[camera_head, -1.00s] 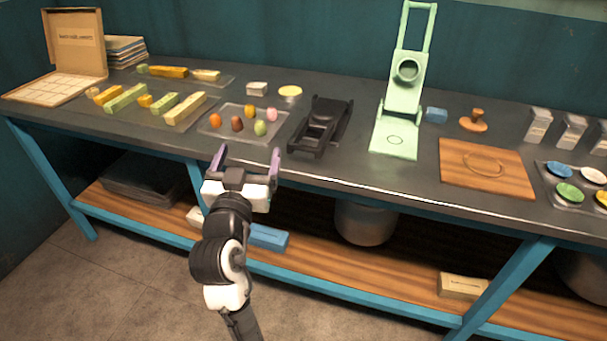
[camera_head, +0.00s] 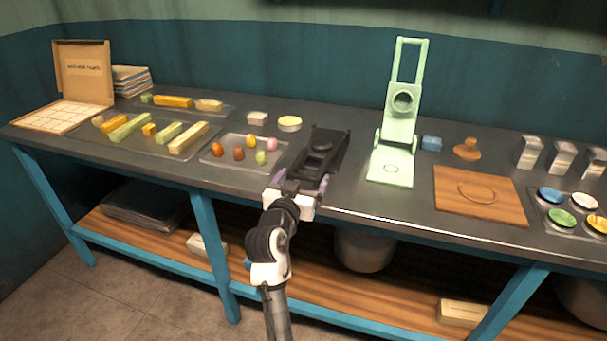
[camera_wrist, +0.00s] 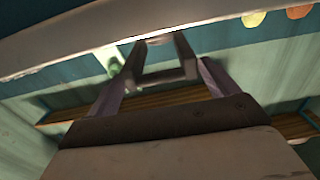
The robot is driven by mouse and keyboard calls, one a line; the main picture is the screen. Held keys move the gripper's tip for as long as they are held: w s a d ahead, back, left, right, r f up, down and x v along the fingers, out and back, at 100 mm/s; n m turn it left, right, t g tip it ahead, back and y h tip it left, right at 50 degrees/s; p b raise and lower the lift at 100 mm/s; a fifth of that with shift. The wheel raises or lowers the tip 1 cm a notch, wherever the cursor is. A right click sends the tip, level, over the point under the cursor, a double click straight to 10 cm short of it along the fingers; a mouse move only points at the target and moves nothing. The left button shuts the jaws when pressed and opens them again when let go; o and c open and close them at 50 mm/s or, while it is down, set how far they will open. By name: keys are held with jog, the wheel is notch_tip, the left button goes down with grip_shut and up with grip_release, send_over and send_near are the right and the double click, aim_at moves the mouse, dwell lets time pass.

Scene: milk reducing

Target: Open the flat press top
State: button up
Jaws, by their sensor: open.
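The black flat press (camera_head: 323,147) lies on the table's front part, left of the green press, with its top folded down. My gripper (camera_head: 299,182) is at the press's front end, its purple fingers open to either side of the handle. In the wrist view, the dark handle frame (camera_wrist: 160,75) sits between the fingers of my gripper (camera_wrist: 164,80). Gaps show beside the handle, and I cannot tell whether either finger touches it. My gripper hides part of the press's front end in the head view.
A light green press (camera_head: 399,125) stands with its top raised to the right. A clear tray (camera_head: 215,159) with several coloured egg-shaped pieces is close on the left. A wooden board (camera_head: 455,208) lies further right. The table's front edge runs below my gripper.

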jog(key=shift+w+d, duration=0.2)
jog(key=shift+w, duration=0.45)
